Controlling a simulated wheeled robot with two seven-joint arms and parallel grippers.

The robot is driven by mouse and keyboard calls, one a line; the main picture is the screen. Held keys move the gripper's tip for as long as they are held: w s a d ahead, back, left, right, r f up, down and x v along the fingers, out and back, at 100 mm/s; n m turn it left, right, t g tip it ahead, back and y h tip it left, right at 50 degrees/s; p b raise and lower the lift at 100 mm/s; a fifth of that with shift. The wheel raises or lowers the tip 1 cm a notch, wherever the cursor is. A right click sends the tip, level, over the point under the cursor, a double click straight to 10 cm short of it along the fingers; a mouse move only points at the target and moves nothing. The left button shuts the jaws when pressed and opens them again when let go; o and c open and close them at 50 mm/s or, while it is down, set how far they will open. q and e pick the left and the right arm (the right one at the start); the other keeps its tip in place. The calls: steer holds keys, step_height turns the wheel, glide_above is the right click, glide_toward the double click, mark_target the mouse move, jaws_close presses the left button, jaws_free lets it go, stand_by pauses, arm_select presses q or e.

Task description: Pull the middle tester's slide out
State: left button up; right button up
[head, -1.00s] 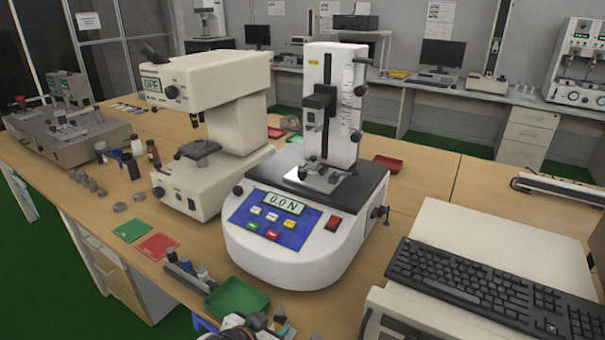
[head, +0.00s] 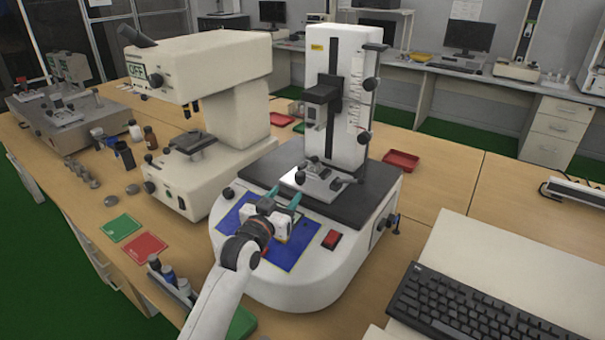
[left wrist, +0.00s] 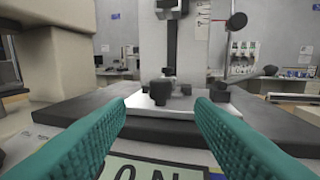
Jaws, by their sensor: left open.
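The white tester (head: 342,130) with a blue front panel (head: 300,247) stands in the middle of the head view. A pale metal slide (head: 322,184) with dark knobs lies on its black top plate (head: 373,196), below the column. My left gripper (head: 283,198) is open and empty over the front panel, pointing at the slide. In the left wrist view its teal fingers reach in from both sides. The slide (left wrist: 165,105) with its dark knob (left wrist: 160,91) lies ahead between the fingertips, apparently untouched. My gripper hides most of the display and buttons. My right gripper is not in view.
A beige tester (head: 210,70) with an OFF display stands close on the left, a grey one (head: 70,125) farther left. A keyboard (head: 465,315) lies at the lower right. Green (head: 121,227) and red (head: 143,245) pads and a red tray (head: 401,160) lie on the table.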

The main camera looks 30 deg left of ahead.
mark_target(298, 181)
arm_select(q)
steer(key=w, duration=0.3)
steer(key=shift+w+a+r, duration=0.1)
steer(key=shift+w, duration=0.3)
steer(key=w, duration=0.5)
steer(key=shift+w+a, duration=0.1)
steer(key=shift+a, duration=0.05)
steer(key=shift+w, duration=0.4)
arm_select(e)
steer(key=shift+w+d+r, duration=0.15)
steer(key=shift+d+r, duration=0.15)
